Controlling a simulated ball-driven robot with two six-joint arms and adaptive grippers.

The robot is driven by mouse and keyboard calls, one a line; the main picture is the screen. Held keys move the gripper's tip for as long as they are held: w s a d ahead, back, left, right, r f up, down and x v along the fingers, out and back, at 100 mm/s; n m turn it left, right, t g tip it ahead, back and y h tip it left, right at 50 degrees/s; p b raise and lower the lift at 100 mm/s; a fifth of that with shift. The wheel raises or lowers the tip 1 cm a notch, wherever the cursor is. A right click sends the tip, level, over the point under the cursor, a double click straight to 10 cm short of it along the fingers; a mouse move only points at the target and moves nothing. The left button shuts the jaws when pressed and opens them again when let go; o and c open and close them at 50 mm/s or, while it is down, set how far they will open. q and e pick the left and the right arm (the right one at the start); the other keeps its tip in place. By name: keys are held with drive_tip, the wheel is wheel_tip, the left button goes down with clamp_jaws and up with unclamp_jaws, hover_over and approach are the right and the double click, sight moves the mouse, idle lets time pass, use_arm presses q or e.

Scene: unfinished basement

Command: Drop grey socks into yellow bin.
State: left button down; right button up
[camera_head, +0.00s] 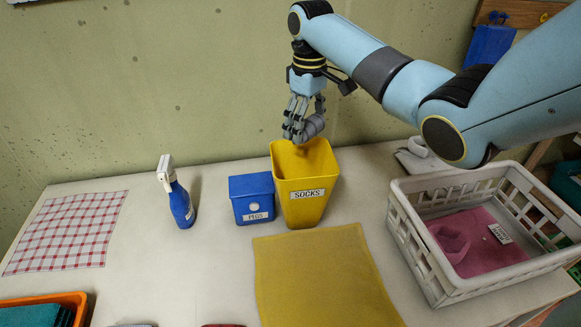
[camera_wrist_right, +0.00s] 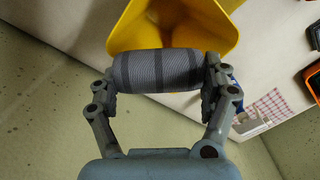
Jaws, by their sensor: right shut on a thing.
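The yellow bin (camera_head: 307,200), labelled SOCKS, stands upright on the table against the wall; its rim and open mouth also show in the right wrist view (camera_wrist_right: 205,22). My right gripper (camera_head: 304,128) is shut on a rolled pair of grey socks (camera_wrist_right: 157,70) with darker stripes. The socks show in the head view (camera_head: 314,126) as a grey roll just above the bin's mouth. In the right wrist view the two fingers press on the ends of the roll. My left gripper is not in view.
A blue box (camera_head: 252,197) labelled PEGS stands left of the bin, with a spray bottle (camera_head: 179,200) beyond it. A white basket (camera_head: 440,279) holding pink cloth stands right. A yellow cloth (camera_head: 320,280) lies in front. A checked cloth (camera_head: 66,232) lies at left, an orange tray (camera_head: 75,299) nearer.

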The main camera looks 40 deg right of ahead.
drive_tip(key=shift+f, duration=0.55)
wheel_tip(320, 180, down, 5)
drive_tip(key=b, duration=0.5)
drive_tip(key=shift+r, duration=0.15)
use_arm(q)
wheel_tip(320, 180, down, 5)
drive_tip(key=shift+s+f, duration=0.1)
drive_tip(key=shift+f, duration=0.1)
use_arm(e)
drive_tip(key=o, duration=1.1)
drive_tip(key=shift+s, duration=0.1)
drive_tip(key=shift+c, duration=0.2)
wheel_tip(320, 180, up, 7)
drive_tip(key=shift+r, duration=0.2)
